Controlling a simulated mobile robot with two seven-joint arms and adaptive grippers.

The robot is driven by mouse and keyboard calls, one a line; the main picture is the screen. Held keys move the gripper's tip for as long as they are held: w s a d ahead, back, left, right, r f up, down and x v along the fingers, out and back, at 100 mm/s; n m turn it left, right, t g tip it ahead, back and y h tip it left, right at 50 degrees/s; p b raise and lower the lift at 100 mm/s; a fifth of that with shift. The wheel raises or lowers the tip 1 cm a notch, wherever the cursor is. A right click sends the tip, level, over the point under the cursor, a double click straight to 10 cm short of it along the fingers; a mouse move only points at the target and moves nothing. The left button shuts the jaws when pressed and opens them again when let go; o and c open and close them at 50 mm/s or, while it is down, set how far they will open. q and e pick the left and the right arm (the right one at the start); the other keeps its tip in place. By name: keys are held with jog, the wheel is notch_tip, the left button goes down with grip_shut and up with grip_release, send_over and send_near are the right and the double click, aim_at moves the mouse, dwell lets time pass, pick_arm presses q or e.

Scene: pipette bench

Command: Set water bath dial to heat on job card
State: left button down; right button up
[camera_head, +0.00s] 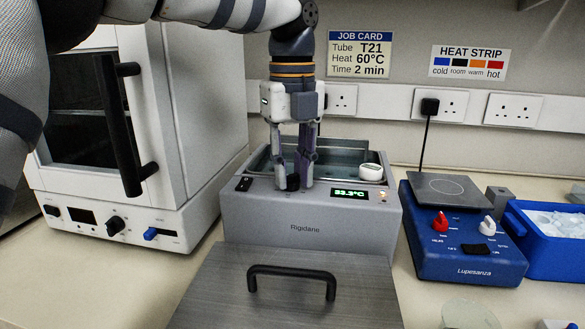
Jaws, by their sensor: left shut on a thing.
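The grey water bath (310,222) stands mid-bench with its basin open and water inside. Its black dial (293,183) sits on the front top edge, partly hidden by my fingers. My left gripper (299,178) points straight down from above and is shut on the dial. The green display (350,193) beside it seems to read 33.3°C. The job card (359,55) on the wall reads Tube T21, Heat 60°C, Time 2 min. My right gripper is out of view.
A metal lid (215,290) with a black handle lies in front of the bath. A white oven (185,120) stands left. A blue hotplate unit (465,262) and a blue ice tray (550,262) stand right. A white round float (371,172) sits at the basin's right.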

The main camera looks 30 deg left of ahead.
aim_at(292, 176)
pick_arm(q)
jog(key=shift+m, duration=0.7)
jog(key=c, duration=1.4)
grip_release()
notch_tip(292, 176, up, 12)
jog(key=shift+f, duration=0.1)
